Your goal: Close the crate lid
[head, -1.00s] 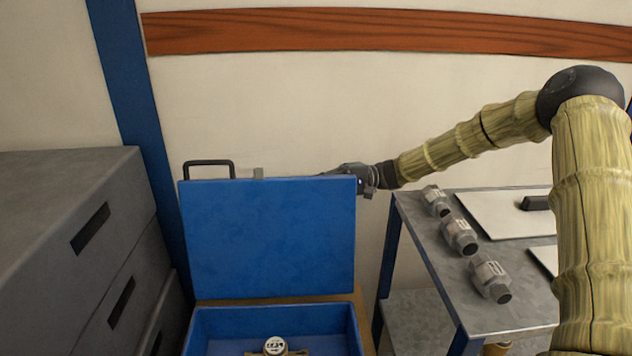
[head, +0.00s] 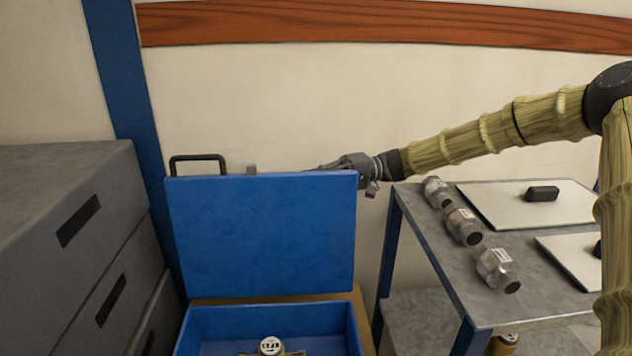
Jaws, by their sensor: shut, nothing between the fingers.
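The blue crate lid (head: 262,235) stands upright, open, at the back edge of the blue crate (head: 270,318). A black handle (head: 198,163) and a small grey latch piece (head: 251,169) show above the lid's top edge. Inside the crate is a round meter (head: 271,345) with a white face, partly cut off by the lower picture edge. My gripper (head: 325,168) is shut and empty, at the top right corner of the lid on its far side. Its fingertips are partly hidden behind the lid edge, so I cannot tell whether they touch it.
A metal table (head: 440,270) on the right bears several pipe fittings (head: 463,226) and white boards (head: 520,205). Stacked grey boxes (head: 70,230) stand close on the left. A blue post (head: 130,110) rises behind the crate before the bare wall (head: 300,100).

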